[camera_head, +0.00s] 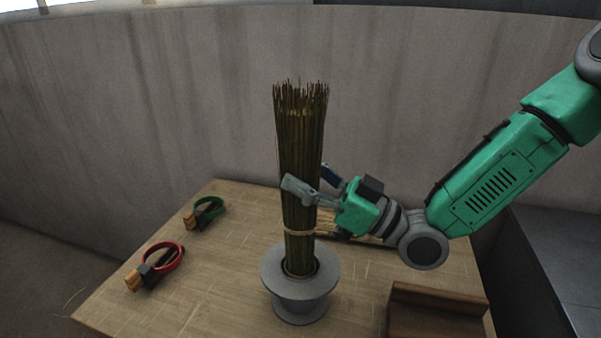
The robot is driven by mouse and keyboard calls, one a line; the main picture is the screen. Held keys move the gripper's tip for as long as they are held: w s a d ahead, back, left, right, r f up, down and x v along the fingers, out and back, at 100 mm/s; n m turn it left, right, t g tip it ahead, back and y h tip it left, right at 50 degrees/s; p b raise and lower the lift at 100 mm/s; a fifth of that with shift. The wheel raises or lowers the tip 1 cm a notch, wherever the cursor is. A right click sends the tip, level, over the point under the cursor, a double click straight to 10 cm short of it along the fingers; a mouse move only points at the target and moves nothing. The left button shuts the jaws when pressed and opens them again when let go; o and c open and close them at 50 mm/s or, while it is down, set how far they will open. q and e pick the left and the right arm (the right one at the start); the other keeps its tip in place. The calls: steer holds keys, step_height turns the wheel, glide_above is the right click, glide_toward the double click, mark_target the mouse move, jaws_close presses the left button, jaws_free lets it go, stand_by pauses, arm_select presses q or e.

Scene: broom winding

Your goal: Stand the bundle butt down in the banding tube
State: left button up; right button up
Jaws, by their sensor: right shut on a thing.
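The bundle (298,145) of dark green-brown stalks stands upright, its loose frayed ends at the top. A pale band (299,233) goes around its lower part. Its lower end is inside the mouth of the grey banding tube (300,298), a flared collar on the table, so the butt itself is hidden. My right gripper (312,187) reaches in from the right and is shut on the bundle around its middle, above the band. My left gripper is not in view.
On the wooden table (190,290) lie a green ring clamp (207,211) and a red ring clamp (163,263) at left. Loose straw (350,238) lies behind my right gripper. A brown wooden block (437,307) stands at front right. A concrete wall (190,90) rises behind.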

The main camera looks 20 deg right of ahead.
steer(key=shift+d, duration=0.2)
steer(key=o, duration=1.1)
steer(key=shift+a, duration=0.15)
steer(key=shift+s+f, duration=0.1)
steer(key=shift+v, duration=5.95)
